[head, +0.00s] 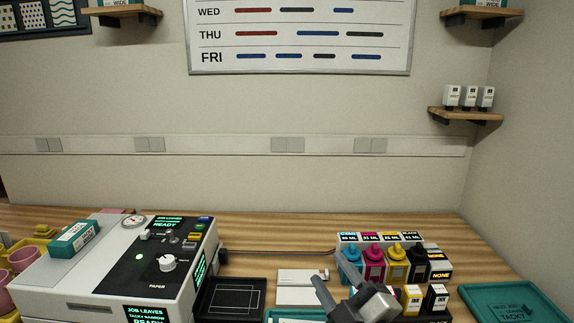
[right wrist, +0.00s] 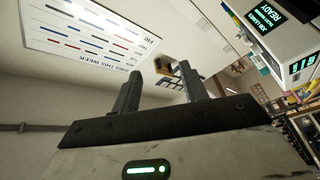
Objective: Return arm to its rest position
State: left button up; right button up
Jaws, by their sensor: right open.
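My right gripper (head: 338,290) is at the bottom of the head view, above the front of the table and left of the small ink bottles. In the right wrist view its two fingers (right wrist: 160,88) are spread apart with nothing between them. The wrist camera looks up past the fingers toward the wall chart (right wrist: 85,35) and the room. My left gripper does not show in either view.
The press (head: 120,265) stands at the left with lit READY displays. A dark tray (head: 205,305) lies beside it. Ink bottles (head: 373,262) stand in a rack behind my right gripper. A teal tray (head: 510,300) lies at the right. Pink mugs (head: 22,258) are at the far left.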

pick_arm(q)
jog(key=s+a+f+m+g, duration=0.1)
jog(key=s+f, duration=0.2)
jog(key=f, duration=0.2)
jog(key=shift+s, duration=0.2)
pick_arm(e)
jog(key=s+d+f+m+g+h, duration=0.1)
jog(key=s+d+f+m+g, duration=0.1)
jog(key=s+f, duration=0.4)
jog(key=s+d+f+m+g+h, duration=0.2)
jog(key=s+f+m, duration=0.4)
jog(key=f, duration=0.7)
jog(key=s+d+f+m+g+h, duration=0.2)
jog(key=s+d+f+m+g, duration=0.2)
jog(key=s+f, duration=0.4)
notch_tip(320, 180, down, 2)
jog(key=shift+f+m+g, duration=0.1)
jog(key=shift+m+g, duration=0.2)
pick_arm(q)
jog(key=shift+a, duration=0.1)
